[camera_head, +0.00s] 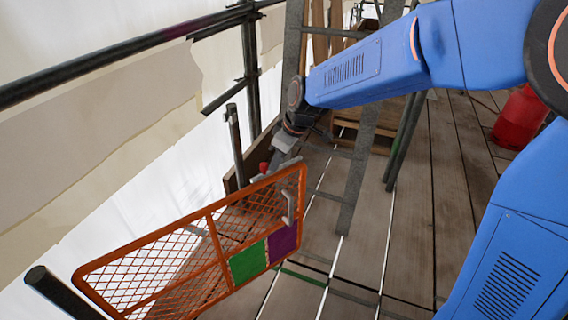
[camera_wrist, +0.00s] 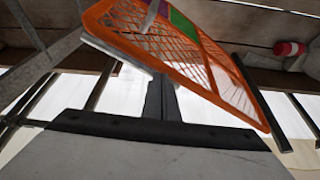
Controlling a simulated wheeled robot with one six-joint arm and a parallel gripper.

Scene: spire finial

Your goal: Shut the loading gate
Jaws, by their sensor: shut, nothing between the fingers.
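The loading gate (camera_head: 212,232) is an orange mesh frame with a green and a purple panel. In the head view its free right end stands out over the deck, apart from the dark post (camera_head: 235,145), so it is open. A pale handle (camera_head: 288,207) is on that end. My gripper (camera_head: 282,153) is at the upper right end of the gate. In the wrist view the shut, empty fingers (camera_wrist: 160,98) are close to the gate's orange frame (camera_wrist: 190,80); I cannot tell whether they touch it. The fingertips are partly hidden in the head view.
A grey ladder (camera_head: 360,165) stands just right of the gate. A red canister (camera_head: 518,118) stands at the far right. Dark rails (camera_head: 110,62) and pale sheeting line the left side. The plank deck (camera_head: 355,270) is clear at the front middle.

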